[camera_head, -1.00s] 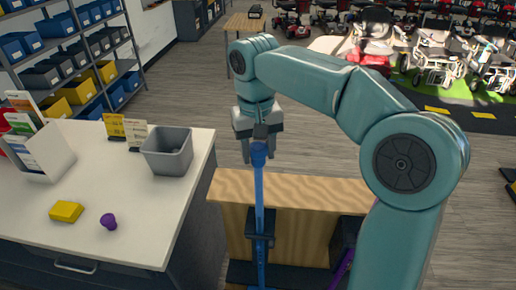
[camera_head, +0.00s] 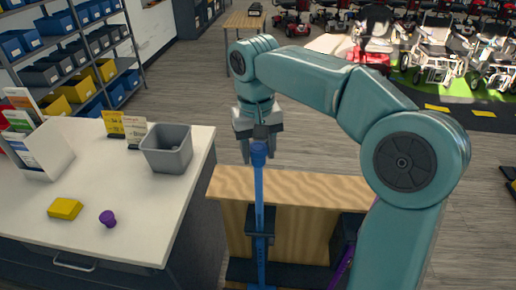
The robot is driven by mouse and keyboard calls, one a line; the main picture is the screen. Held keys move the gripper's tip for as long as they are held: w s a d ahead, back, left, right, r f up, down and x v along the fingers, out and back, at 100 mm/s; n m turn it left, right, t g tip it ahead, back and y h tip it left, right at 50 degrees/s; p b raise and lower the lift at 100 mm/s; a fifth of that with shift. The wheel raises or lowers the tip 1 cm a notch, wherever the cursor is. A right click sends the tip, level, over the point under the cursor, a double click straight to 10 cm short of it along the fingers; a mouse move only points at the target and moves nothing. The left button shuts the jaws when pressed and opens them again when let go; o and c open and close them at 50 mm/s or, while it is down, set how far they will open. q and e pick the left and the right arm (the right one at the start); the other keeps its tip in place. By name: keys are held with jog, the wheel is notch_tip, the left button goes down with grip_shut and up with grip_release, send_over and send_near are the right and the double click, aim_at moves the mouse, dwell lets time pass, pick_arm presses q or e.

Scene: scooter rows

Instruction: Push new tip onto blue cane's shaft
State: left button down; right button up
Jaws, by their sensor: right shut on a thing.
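The blue cane (camera_head: 259,200) stands upright in a dark holder (camera_head: 260,224) in front of the wooden panel. A wider blue tip (camera_head: 258,150) is at the top end of its shaft. My right gripper (camera_head: 258,140) points down over the top of the cane, with its fingers shut on the blue tip. The tip looks in line with the shaft and touching it; how deep it sits on the shaft I cannot tell. My left gripper is not in view.
A white counter (camera_head: 130,220) at left holds a grey bin (camera_head: 168,150), a yellow block (camera_head: 65,209), a purple tip (camera_head: 107,218) and card stands. A purple cane (camera_head: 342,268) is partly hidden by my right arm. Scooters stand at the back right.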

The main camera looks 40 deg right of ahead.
jog(key=shift+f+b, duration=0.65)
jog(key=shift+f, duration=0.3)
dwell(0.6)
jog(key=o, duration=1.6)
jog(key=shift+c, duration=0.2)
jog(key=shift+r+p, duration=1.3)
jog(key=shift+r, duration=3.25)
jog(key=shift+s, duration=0.15)
